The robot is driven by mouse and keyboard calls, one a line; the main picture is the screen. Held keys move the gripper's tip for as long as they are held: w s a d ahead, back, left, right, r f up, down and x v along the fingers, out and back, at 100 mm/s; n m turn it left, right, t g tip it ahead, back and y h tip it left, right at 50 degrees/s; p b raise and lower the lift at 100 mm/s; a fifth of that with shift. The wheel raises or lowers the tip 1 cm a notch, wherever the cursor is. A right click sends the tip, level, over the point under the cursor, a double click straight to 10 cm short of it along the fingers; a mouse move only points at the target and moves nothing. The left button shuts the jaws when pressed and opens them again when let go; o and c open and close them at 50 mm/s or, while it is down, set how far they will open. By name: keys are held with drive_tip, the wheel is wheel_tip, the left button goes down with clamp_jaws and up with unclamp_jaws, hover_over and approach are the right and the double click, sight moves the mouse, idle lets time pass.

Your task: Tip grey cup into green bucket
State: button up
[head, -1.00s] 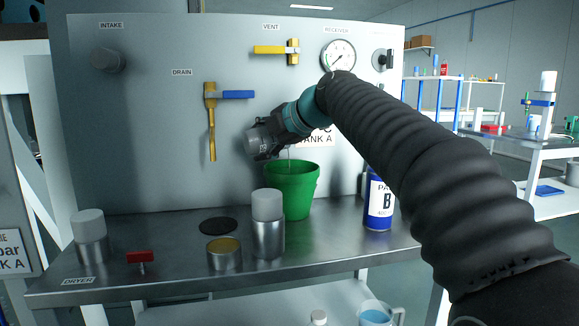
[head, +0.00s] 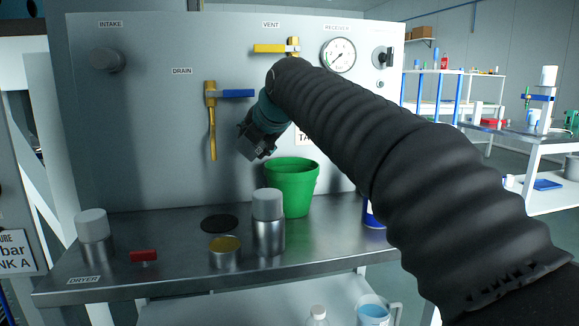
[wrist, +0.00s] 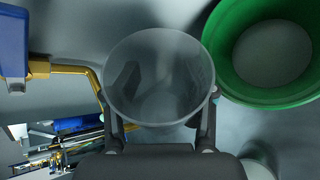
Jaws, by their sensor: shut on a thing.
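The green bucket (head: 292,187) stands upright on the metal bench in the head view, and its open mouth shows at upper right in the wrist view (wrist: 275,52). A pale grey area shows inside it; I cannot tell what it is. My gripper (head: 256,146) is above and to the left of the bucket. In the wrist view, my gripper's fingers (wrist: 160,118) are shut on the see-through grey cup (wrist: 158,78), one on each side. The cup looks empty and is beside the bucket, apart from it. In the head view the cup is hard to make out.
A lidded metal canister (head: 268,225) stands close in front of the bucket, with an open tin (head: 225,250) left of it. The drain valve (head: 211,120) and blue lever are on the panel to the left. A blue-labelled can (head: 373,213) is partly hidden behind my arm.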

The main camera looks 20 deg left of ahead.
drive_tip(key=shift+a+r+n+t+h+p, duration=0.1)
drive_tip(key=shift+r+n+t+h+p, duration=0.25)
drive_tip(key=shift+n+t+h+p, duration=0.1)
drive_tip(key=shift+s, duration=0.1)
drive_tip(key=shift+s+a+f+n+t+h, duration=0.25)
drive_tip(key=shift+a+f+n+t, duration=0.1)
drive_tip(key=shift+f+n, duration=0.1)
drive_tip(key=shift+s+a+f+n+t+h+b, duration=0.3)
drive_tip(key=shift+s+a+n+t+b, duration=0.1)
drive_tip(key=shift+n+b, duration=0.1)
drive_tip(key=shift+r, duration=0.1)
drive_tip(key=shift+n+t+h, duration=0.4)
drive_tip(key=shift+n+t, duration=0.2)
drive_tip(key=r+p, duration=0.4)
drive_tip(key=r, duration=0.1)
drive_tip(key=shift+s+a+r+p, duration=0.2)
drive_tip(key=shift+s+a+p, duration=0.1)
drive_tip(key=shift+a+p, duration=0.05)
drive_tip(key=shift+s+a+r+n+t+h, duration=0.3)
drive_tip(key=shift+s+a+r+n+t, duration=0.1)
drive_tip(key=shift+n+t, duration=0.25)
